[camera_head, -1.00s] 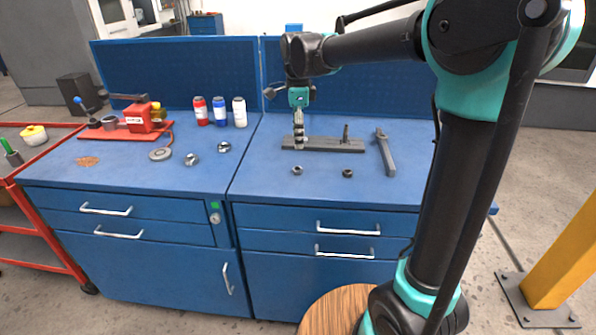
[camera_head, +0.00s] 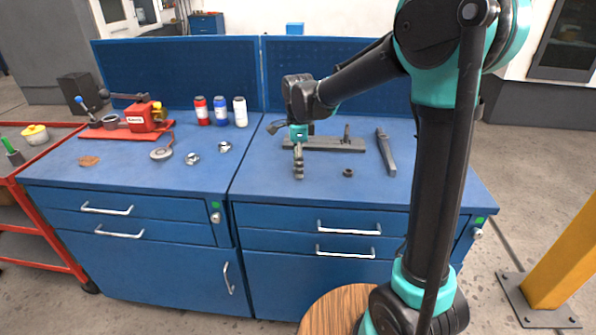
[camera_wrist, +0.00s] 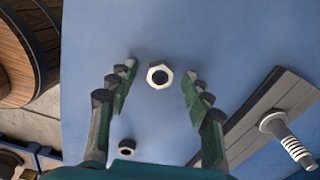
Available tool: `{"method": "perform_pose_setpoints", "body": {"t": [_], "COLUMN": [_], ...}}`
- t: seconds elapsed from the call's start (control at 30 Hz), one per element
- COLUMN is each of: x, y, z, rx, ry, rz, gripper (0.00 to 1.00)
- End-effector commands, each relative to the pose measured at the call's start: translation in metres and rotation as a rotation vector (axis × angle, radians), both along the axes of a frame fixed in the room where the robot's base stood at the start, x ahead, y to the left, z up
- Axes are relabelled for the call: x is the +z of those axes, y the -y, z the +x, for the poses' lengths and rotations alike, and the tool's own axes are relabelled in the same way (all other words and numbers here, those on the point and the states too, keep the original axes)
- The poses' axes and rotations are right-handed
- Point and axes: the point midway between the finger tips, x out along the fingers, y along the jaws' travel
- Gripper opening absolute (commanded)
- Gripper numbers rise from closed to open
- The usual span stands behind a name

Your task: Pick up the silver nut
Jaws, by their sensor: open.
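The silver nut (camera_wrist: 159,75) lies flat on the blue worktop, a hexagon with a dark hole, in the wrist view. My gripper (camera_wrist: 158,80) is open above the worktop, with one finger on each side of the nut and a gap to both. How high the fingertips are above the nut is hard to tell. A second, darker nut (camera_wrist: 126,146) lies apart; it also shows in the head view (camera_head: 348,173).
A dark fixture plate (camera_head: 330,145) with an upright threaded stud (camera_wrist: 288,138) lies behind my gripper. A grey bar (camera_head: 385,152) lies to its right. Bottles (camera_head: 220,111), a red vise (camera_head: 140,118) and small metal parts (camera_head: 193,158) stand on the left bench.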

Motion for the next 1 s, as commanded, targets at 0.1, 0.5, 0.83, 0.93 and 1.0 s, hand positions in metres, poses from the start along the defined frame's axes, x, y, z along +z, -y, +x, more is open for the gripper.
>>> {"method": "perform_pose_setpoints", "body": {"t": [0.1, 0.5, 0.83, 0.93, 1.0], "x": [0.0, 0.001, 0.002, 0.006, 0.011], "y": [0.0, 0.0, 0.0, 0.0, 0.0], "z": [0.0, 0.0, 0.0, 0.0, 0.0], "rx": [0.0, 0.0, 0.0, 0.0, 0.0], "ry": [0.0, 0.0, 0.0, 0.0, 0.0], "rz": [0.0, 0.0, 0.0, 0.0, 0.0], "gripper": [0.5, 0.03, 0.0, 0.0, 0.0]}}
